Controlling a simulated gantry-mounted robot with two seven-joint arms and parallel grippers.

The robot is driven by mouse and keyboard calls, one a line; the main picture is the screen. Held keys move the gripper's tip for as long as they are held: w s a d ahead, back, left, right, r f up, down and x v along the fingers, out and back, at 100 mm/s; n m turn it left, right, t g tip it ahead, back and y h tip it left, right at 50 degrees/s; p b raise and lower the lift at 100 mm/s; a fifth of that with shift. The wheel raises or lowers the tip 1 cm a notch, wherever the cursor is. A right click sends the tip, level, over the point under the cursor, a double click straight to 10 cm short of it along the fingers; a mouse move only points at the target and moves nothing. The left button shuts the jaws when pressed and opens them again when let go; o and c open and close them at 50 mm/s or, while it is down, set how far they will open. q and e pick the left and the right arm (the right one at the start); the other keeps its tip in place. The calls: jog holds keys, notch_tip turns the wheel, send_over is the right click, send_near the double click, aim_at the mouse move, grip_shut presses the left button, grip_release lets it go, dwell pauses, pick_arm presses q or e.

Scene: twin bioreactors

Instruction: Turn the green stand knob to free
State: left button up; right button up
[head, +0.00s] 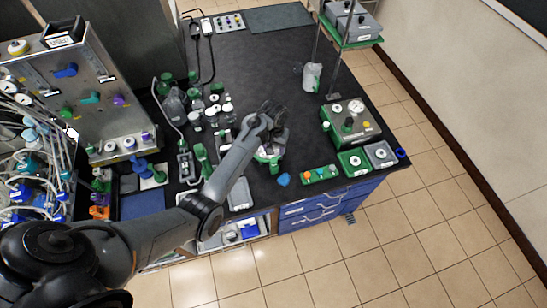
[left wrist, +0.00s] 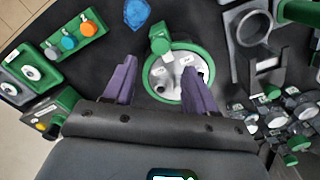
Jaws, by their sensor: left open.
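A round green-rimmed stand with a pale top (left wrist: 176,75) lies below my left gripper (left wrist: 158,68) in the left wrist view. An upright green knob-like piece (left wrist: 160,38) stands at its far edge, just beyond the fingertips. My left gripper's two purple fingers are apart, with nothing held between them; they appear above the stand. In the head view my left gripper (head: 275,138) is over this stand, whose green rim (head: 268,157) shows partly below it. The arm and hand hide most of it. The knob's setting cannot be read. My right gripper is not in view.
A row of coloured knobs on a green block (head: 320,174) and a blue piece (head: 283,180) lie near the bench's front edge. A green control box (head: 350,122) stands right. Small green-capped bottles (head: 215,105) crowd the left. The back bench is mostly clear.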

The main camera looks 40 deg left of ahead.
aim_at(274, 160)
pick_arm(q)
notch_tip(274, 160, down, 8)
jog(key=shift+r, duration=0.2)
dwell(0.3)
grip_shut()
